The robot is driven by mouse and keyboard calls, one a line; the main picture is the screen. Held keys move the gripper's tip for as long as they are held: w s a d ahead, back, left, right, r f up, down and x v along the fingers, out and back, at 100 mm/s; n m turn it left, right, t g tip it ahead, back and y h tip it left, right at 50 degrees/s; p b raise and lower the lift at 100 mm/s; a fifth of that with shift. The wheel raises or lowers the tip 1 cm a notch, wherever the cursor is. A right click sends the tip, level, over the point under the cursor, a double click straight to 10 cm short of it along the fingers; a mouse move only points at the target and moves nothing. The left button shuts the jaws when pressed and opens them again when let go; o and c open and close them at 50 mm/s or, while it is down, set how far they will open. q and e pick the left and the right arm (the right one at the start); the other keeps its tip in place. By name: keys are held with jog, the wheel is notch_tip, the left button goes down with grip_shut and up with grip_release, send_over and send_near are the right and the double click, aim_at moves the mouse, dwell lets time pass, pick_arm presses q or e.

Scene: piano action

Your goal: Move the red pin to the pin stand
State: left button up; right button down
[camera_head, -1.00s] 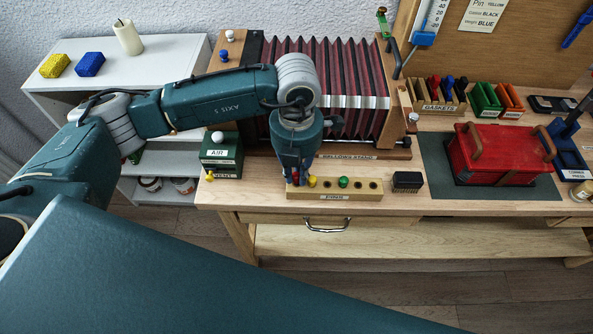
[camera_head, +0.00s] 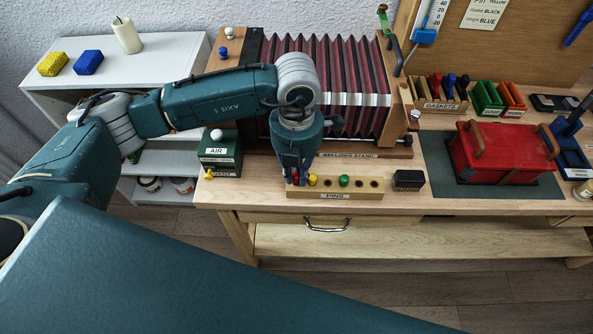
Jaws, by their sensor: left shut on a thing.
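The pin stand (camera_head: 335,195) is a pale wooden block labelled PINS at the front of the bench. It holds a yellow pin (camera_head: 312,180) and a green pin (camera_head: 343,181), and holes to the right are empty. My left gripper (camera_head: 299,180) points down over the stand's left end, beside the yellow pin. It is shut on the red pin (camera_head: 295,177), of which only a small red part shows between the fingers. The pin's lower end is hidden, so I cannot tell whether it sits in a hole. My right gripper is not in view.
The bellows (camera_head: 350,85) on their stand rise close behind my left gripper. A dark block (camera_head: 408,181) lies right of the pin stand, and the green AIR box (camera_head: 220,150) stands to the left. A red case (camera_head: 503,152) is on a mat further right.

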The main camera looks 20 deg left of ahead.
pick_arm(q)
jog(key=o, duration=1.2)
jog(key=shift+c, duration=0.2)
jog(key=shift+r, duration=0.1)
jog(key=shift+r+p, duration=1.95)
jog(key=shift+r, duration=1.75)
